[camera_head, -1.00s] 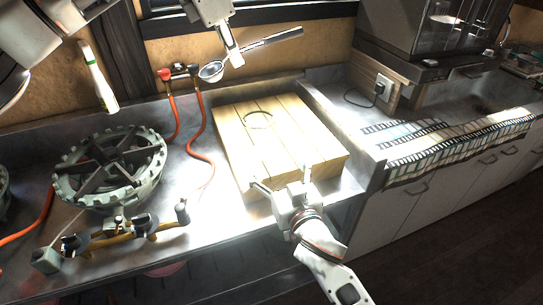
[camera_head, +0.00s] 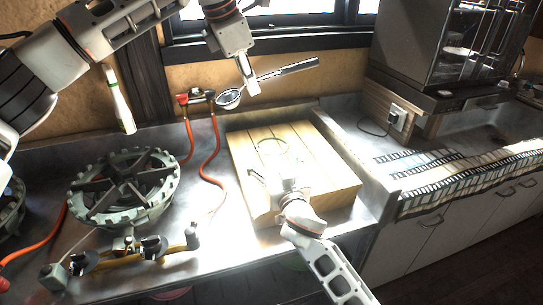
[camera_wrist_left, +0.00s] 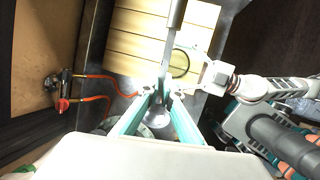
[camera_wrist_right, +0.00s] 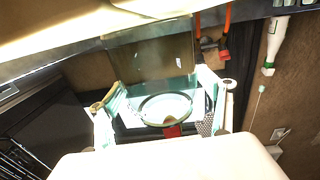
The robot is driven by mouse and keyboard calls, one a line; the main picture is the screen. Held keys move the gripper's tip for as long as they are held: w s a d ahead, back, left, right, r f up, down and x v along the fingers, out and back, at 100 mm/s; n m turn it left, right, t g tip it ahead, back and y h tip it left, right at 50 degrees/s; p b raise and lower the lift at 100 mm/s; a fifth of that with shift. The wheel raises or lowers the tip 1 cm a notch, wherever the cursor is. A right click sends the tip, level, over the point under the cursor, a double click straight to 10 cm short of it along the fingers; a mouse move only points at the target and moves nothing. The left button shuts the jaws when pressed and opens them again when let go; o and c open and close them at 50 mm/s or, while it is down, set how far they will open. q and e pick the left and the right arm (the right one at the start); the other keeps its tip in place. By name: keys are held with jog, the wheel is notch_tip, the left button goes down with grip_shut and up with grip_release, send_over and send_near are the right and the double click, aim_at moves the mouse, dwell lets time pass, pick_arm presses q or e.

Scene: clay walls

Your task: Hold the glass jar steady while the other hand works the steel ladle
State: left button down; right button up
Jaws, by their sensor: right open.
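The steel ladle (camera_head: 228,99) hangs at a tilt in the air beyond the wooden board, its handle rising to the right. My left gripper (camera_head: 252,88) is shut on the ladle's handle; in the left wrist view the fingers (camera_wrist_left: 160,97) meet around it, with the ladle's bowl (camera_wrist_left: 157,118) just past them. The clear glass jar (camera_head: 273,147) stands on the board, and only its rim shows plainly. My right gripper (camera_head: 277,181) is open at the jar's near side. In the right wrist view the jar (camera_wrist_right: 166,108) appears between the spread fingers (camera_wrist_right: 158,105); contact cannot be told.
The wooden board (camera_head: 325,172) lies on the steel counter. A gas burner (camera_head: 125,188) with an orange hose (camera_head: 216,165) is at left. A wall with a window is behind. A film-like strip (camera_head: 450,175) lies on the right counter.

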jog(key=shift+w+a, duration=0.1)
jog(key=shift+w, duration=0.2)
jog(key=shift+c, duration=0.3)
jog(key=c, duration=1.4)
pick_arm(q)
notch_tip(320, 180, down, 13)
pick_arm(e)
jog(key=shift+c, duration=0.2)
dwell(0.4)
pick_arm(q)
jog(key=c, duration=2.2)
grip_release()
jog(key=v, duration=1.2)
